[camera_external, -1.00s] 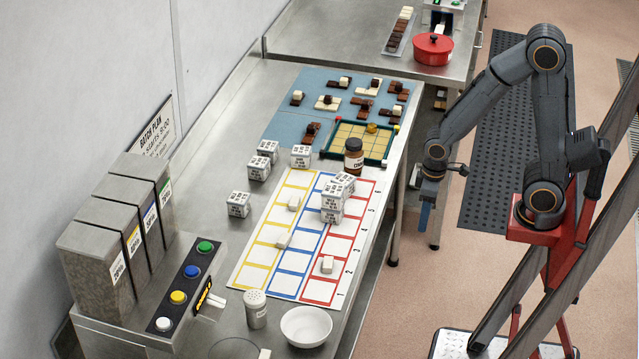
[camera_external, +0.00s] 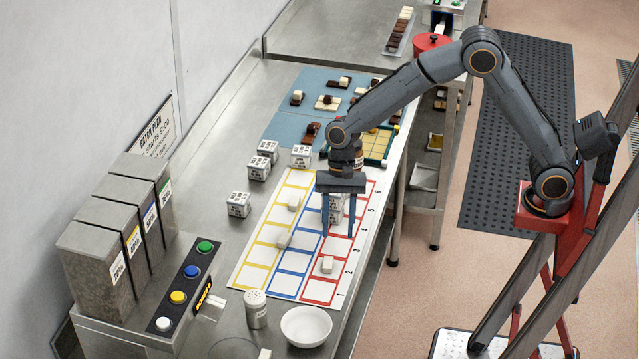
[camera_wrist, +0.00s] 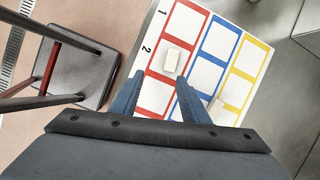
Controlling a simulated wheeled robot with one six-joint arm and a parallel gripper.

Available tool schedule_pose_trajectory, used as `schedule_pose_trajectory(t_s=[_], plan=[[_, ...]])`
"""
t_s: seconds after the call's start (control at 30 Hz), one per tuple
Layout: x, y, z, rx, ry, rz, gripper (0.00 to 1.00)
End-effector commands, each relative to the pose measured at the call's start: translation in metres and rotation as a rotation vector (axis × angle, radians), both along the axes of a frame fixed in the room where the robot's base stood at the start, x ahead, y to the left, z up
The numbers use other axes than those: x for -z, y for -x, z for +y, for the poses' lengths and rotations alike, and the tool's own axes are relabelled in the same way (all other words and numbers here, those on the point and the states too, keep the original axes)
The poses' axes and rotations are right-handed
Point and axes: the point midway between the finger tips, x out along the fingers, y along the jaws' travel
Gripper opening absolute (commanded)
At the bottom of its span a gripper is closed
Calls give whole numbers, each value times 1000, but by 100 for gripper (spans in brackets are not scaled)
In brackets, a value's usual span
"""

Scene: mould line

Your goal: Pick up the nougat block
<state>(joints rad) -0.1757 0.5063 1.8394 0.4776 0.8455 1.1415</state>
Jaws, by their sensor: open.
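Small cream blocks that could be nougat lie on a white sheet (camera_external: 258,255) with yellow, blue and red squares. One cream block (camera_external: 327,264) is in the red column near row 2, another cream block (camera_external: 284,240) is near the yellow and blue columns, and a third cream block (camera_external: 293,204) is farther back in the yellow column. My gripper (camera_external: 337,233) is open and empty, pointing down above the red and blue columns, behind the red-column block. In the wrist view that block (camera_wrist: 172,60) shows just beyond the spread fingertips (camera_wrist: 156,84), with no contact.
White printed cubes (camera_external: 238,205) stand left of the sheet, and others are partly hidden behind my gripper. A white bowl (camera_external: 306,327) and a shaker (camera_external: 256,309) stand at the front. A button panel (camera_external: 186,287) is at left. The sheet's near squares are clear.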

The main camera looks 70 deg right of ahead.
Motion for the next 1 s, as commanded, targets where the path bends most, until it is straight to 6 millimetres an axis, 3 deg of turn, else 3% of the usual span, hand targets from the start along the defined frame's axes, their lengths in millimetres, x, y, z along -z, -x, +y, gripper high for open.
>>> schedule_pose_trajectory(t_s=[0.2, 0.8, 1.0], plan=[[-1, -14, 24, 103, -35, 55, 41], [58, -13, 45, 103, -33, 54, 41], [68, -13, 48, 103, -34, 52, 41]])
